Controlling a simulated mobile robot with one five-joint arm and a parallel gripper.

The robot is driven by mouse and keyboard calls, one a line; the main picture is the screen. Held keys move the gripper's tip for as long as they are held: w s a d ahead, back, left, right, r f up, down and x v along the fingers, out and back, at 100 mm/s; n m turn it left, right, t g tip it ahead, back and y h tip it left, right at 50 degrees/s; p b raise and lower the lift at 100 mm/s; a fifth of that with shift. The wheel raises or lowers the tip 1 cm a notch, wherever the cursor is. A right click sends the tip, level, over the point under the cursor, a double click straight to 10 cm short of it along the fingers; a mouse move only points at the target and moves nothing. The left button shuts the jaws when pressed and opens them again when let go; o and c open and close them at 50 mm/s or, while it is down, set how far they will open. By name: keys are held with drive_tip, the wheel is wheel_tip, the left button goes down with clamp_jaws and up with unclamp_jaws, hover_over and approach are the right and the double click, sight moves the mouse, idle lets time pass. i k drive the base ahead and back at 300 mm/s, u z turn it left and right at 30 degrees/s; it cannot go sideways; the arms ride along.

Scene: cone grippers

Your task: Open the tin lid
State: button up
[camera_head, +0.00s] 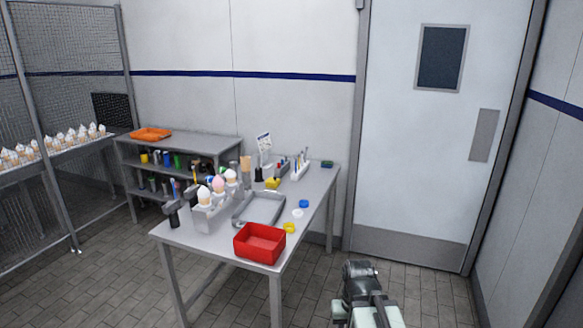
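I cannot make out a tin with a lid for certain. Three small round pieces lie on the table's right side: a blue one (304,203), a white one (297,213) and a yellow one (289,228). They are too small to tell whether any is a tin or a lid. My arm rises from the bottom edge, right of the table, with its dark end, my gripper (361,270), in front of the door. It is apart from everything on the table. Its fingers are not clear, so I cannot tell whether it is open.
The grey table (190,237) holds an open red bin (259,244) at its front corner, a metal tray (259,208) and a holder with several cones (207,216). A shelf unit (190,145) with an orange tray (151,134) stands behind. The floor before the door (420,150) is clear.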

sight(274, 180)
drive_tip(key=z, duration=0.55)
drive_tip(key=i, duration=2.1)
drive_tip(key=u, duration=0.55)
drive_tip(key=i, duration=1.65)
drive_tip(key=u, duration=1.05)
